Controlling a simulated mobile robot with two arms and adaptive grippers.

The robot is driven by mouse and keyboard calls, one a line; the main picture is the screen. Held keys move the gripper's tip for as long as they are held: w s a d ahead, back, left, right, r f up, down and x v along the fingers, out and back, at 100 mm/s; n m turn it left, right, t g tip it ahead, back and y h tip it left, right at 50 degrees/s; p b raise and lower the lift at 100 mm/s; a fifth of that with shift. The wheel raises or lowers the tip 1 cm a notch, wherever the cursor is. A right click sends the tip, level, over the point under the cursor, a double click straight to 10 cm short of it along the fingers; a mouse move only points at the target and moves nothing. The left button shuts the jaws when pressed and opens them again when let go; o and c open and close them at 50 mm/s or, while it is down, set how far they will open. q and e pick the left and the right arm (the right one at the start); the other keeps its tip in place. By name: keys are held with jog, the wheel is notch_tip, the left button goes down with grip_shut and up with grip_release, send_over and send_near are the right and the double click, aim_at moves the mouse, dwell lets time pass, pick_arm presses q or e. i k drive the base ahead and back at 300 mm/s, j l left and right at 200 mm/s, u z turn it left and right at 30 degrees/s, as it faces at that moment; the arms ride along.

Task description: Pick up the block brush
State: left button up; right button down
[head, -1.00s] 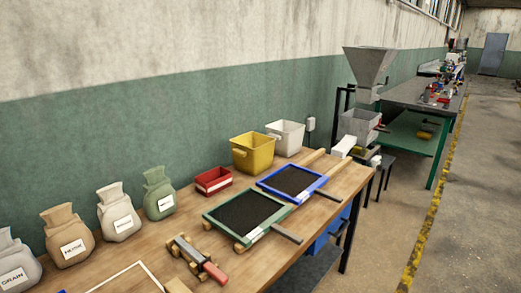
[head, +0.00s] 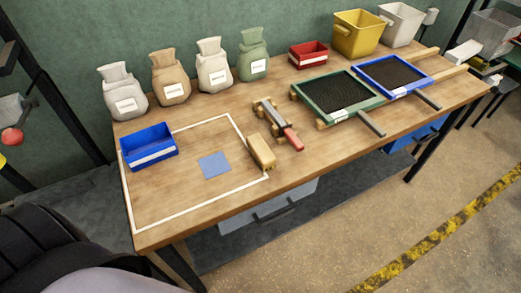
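A tan, wooden-looking block (head: 261,150), which looks like the block brush, lies on the wooden table at the right border of a white-outlined rectangle. Its bristles cannot be made out. To its right, a tool with a red handle (head: 292,139) rests on a small wooden stand. Neither of my grippers shows in the head view.
A blue bin (head: 148,147) and a flat blue square (head: 214,165) lie inside the white outline. Several sacks (head: 214,66) stand along the back. Green-framed (head: 337,96) and blue-framed (head: 392,74) sieves, a red bin (head: 307,55) and a yellow bucket (head: 358,34) are further right.

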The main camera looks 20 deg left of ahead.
aim_at(261, 153)
jog(key=i+l+u, duration=0.1)
jog(key=u, duration=0.4)
jog(key=l+u, duration=0.3)
jog(key=u, duration=0.15)
jog(key=l+u, duration=0.25)
jog(key=u, duration=0.25)
